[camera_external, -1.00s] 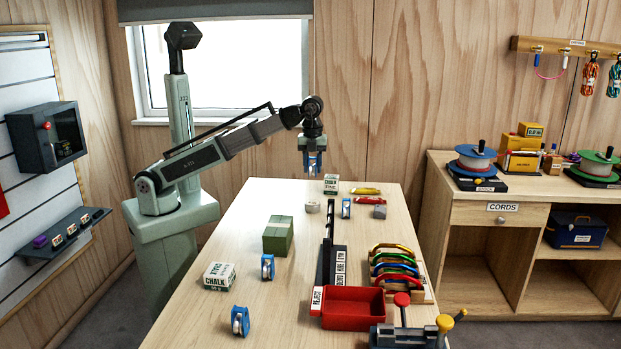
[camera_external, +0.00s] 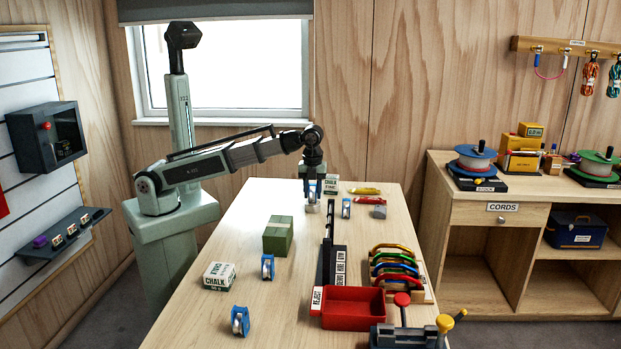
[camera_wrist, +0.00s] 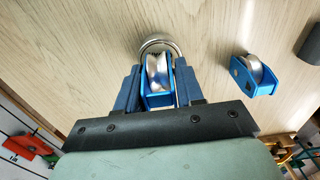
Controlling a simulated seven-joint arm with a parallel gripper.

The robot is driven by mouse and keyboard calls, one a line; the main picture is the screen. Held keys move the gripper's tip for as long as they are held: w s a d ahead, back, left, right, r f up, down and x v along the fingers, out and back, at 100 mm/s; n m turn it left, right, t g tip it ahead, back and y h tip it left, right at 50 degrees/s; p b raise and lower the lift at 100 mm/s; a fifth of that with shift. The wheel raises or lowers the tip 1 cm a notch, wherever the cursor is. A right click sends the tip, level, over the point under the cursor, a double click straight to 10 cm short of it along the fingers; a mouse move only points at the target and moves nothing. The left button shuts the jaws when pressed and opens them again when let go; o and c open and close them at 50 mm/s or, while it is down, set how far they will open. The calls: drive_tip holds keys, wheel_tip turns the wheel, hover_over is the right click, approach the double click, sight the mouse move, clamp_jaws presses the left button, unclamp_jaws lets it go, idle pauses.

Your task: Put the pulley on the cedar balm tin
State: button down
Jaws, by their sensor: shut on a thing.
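My gripper (camera_external: 312,193) is shut on a blue pulley with a silver wheel, which shows between its fingers in the wrist view (camera_wrist: 157,75). A small round silvery tin (camera_wrist: 163,42), apparently the cedar balm tin, lies just below and beyond the pulley and is partly hidden by it. The tin also shows in the external view (camera_external: 312,208), straight under my gripper. I cannot tell whether the pulley touches the tin. No label on the tin is readable.
Another blue pulley (camera_wrist: 254,76) stands to the right of the tin. More blue pulleys (camera_external: 267,267) (camera_external: 240,321), a green box (camera_external: 278,238) and a chalk box (camera_external: 219,276) are nearer the camera. A second chalk box (camera_external: 331,184) is behind. A red tray (camera_external: 352,309) sits front right.

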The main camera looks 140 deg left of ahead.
sight(313, 184)
drive_tip(key=shift+f, duration=0.15)
drive_tip(key=c, duration=0.7)
unclamp_jaws()
drive_tip(key=shift+r, duration=3.95)
